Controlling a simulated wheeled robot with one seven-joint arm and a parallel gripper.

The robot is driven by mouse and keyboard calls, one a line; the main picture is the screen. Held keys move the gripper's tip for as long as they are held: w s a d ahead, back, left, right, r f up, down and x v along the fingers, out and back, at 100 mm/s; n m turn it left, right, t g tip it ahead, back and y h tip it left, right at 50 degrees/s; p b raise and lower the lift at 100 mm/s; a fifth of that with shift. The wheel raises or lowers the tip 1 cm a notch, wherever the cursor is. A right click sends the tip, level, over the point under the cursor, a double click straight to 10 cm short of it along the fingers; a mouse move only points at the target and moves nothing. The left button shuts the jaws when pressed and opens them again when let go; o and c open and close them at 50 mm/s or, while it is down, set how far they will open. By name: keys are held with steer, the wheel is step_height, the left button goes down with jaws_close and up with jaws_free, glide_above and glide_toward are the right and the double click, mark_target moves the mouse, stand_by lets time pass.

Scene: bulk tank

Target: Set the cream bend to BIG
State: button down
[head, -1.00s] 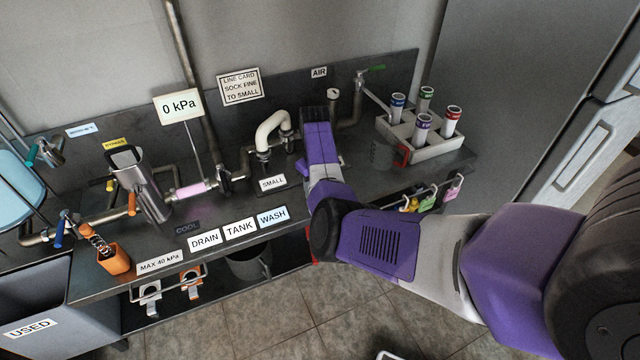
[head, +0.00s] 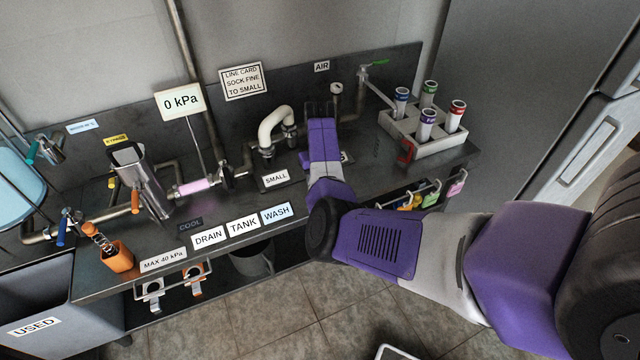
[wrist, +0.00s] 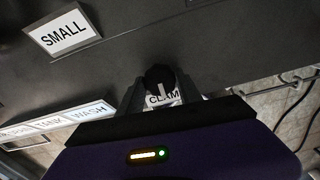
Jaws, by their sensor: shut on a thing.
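The cream bend (head: 277,122) is a pale U-shaped pipe at the back of the bench, by the SMALL plate (head: 276,178). It is outside the wrist view. My gripper (wrist: 160,95) is just right of the bend in the head view, pointing down at the bench. In the wrist view its jaws are shut on a dark round-ended thing (wrist: 160,75). A white label reading CLAM, cut off, shows between the fingers. The SMALL plate also shows in the wrist view (wrist: 62,31). A white label (head: 347,157) right of my wrist is mostly hidden; I cannot read it.
A rack (head: 440,142) with several capped tubes stands to the right. A gauge sign (head: 180,101) reads 0 kPa. A line card (head: 244,81) reads SOCK FINE TO SMALL. Colored padlocks hang at the front edge. DRAIN, TANK and WASH labels (head: 275,213) lie along the bench front.

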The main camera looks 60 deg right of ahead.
steer(key=shift+s+d, duration=0.1)
steer(key=shift+s+d+n, duration=0.4)
steer(key=shift+s+d, duration=0.1)
steer(key=shift+d, duration=0.2)
steer(key=shift+s+d+f, duration=0.1)
steer(key=shift+s, duration=0.1)
stand_by(0.6)
steer(key=c, duration=0.8)
jaws_free()
steer(key=shift+d, duration=0.15)
steer(key=shift+w+a, duration=0.15)
steer(key=shift+a, duration=0.05)
steer(key=shift+w+a+r+b, duration=0.1)
steer(key=shift+r+b, duration=0.2)
steer(key=shift+r, duration=1.7)
steer(key=shift+w+r+b, duration=0.1)
steer(key=shift+r+b, duration=0.15)
steer(key=shift+r, duration=1.75)
